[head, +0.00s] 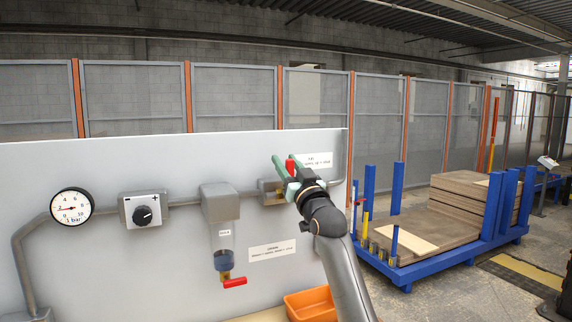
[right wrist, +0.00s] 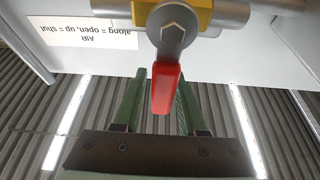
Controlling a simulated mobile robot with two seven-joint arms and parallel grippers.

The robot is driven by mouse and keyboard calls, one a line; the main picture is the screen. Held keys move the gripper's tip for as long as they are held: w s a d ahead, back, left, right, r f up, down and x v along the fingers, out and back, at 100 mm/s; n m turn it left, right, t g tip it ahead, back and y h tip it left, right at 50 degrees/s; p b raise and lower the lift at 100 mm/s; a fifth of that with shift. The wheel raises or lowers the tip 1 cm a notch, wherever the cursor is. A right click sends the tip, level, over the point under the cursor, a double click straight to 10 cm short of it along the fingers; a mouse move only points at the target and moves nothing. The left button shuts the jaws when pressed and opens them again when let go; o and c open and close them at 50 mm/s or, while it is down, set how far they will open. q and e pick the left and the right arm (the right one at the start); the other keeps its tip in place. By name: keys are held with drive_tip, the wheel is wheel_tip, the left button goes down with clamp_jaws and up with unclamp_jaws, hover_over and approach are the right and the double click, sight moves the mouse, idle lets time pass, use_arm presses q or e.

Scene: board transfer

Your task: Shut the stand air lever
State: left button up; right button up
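The red air lever (right wrist: 165,88) hangs from its hub on the yellow valve body (right wrist: 198,14) in the right wrist view. It points across the pipe, toward the ceiling. The lever also shows in the head view (head: 291,166), partly hidden by my right gripper. My right gripper (right wrist: 160,85) is open, its two green fingers on either side of the lever, the right one closer to it. The right gripper also shows in the head view (head: 286,166). An upside-down label (right wrist: 88,36) reads "AIR along = open, up = shut". My left gripper is not in view.
The grey panel (head: 130,160) carries a gauge (head: 71,206), a knob box (head: 143,210) and a filter bowl with a red drain lever (head: 234,282). An orange bin (head: 312,303) sits below. A blue cart with boards (head: 405,265) stands to the right.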

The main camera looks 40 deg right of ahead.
drive_tip(key=shift+o, duration=0.9)
drive_tip(key=shift+f, duration=0.1)
drive_tip(key=shift+s+a+f, duration=0.15)
drive_tip(key=shift+s, duration=0.15)
use_arm(q)
drive_tip(key=b, duration=0.1)
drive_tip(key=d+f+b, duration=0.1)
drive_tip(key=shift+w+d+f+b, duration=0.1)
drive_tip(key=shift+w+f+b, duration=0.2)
drive_tip(key=shift+b, duration=0.05)
use_arm(e)
drive_tip(key=v, duration=1.1)
drive_tip(key=shift+s, duration=0.4)
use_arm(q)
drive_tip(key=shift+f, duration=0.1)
use_arm(e)
drive_tip(key=shift+a, duration=0.1)
